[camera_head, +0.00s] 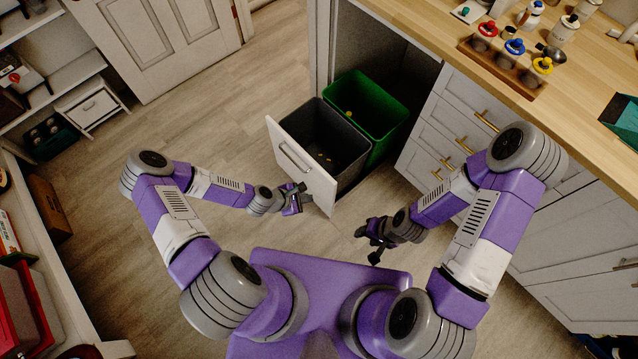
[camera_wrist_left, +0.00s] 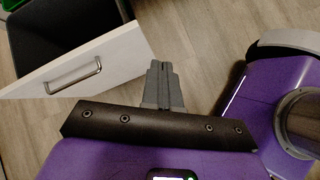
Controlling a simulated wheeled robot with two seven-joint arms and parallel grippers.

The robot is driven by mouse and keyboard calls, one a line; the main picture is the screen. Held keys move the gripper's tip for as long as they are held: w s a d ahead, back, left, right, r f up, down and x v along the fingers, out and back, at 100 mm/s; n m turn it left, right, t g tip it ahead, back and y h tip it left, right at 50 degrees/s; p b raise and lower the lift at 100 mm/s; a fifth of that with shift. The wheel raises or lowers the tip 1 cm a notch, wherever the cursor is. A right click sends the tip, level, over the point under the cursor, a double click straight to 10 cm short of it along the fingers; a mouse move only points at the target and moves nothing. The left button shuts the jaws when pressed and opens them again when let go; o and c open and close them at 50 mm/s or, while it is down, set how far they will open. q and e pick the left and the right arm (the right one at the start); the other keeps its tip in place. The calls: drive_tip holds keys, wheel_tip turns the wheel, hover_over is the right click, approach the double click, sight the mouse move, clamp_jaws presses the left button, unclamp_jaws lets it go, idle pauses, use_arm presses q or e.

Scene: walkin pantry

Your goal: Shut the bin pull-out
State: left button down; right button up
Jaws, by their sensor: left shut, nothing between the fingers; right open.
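The bin pull-out stands open from the cabinet in the head view. Its white front panel (camera_head: 312,180) has a metal bar handle (camera_head: 293,157). Behind the panel are a dark grey bin (camera_head: 345,130) and a green bin (camera_head: 370,97). My left gripper (camera_head: 300,193) is shut and empty, close to the panel's outer face at its right part; I cannot tell if it touches. In the left wrist view the shut fingers (camera_wrist_left: 160,80) appear at the right end of the panel (camera_wrist_left: 110,62), right of the handle (camera_wrist_left: 73,77). My right gripper (camera_head: 369,244) is open and empty, right of the panel and above the floor.
Drawers with brass handles (camera_head: 465,146) stand right of the pull-out, under a wooden counter (camera_head: 440,32) holding bottles and small items. A white door (camera_head: 150,45) is at the back left. Shelves line the left side. The floor (camera_head: 215,125) left of the pull-out is clear.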

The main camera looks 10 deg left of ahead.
use_arm(q)
drive_tip(key=w+a+f+n+t+y+b, duration=0.1)
drive_tip(key=w+a+f+n+t+b, duration=0.1)
drive_tip(key=w+a+f+n, duration=0.4)
drive_tip(key=n+b, duration=0.1)
drive_tip(key=b, duration=0.3)
approach(324, 176)
drive_tip(key=f, duration=0.1)
drive_tip(key=w+d+f, duration=0.1)
drive_tip(key=f, duration=0.1)
drive_tip(key=w+d+f, duration=0.1)
drive_tip(key=f, duration=0.1)
drive_tip(key=shift+w, duration=0.1)
drive_tip(key=shift+w+d+r, duration=0.1)
drive_tip(key=shift+w+d, duration=0.15)
drive_tip(key=shift+w, duration=0.15)
drive_tip(key=shift+w, duration=0.15)
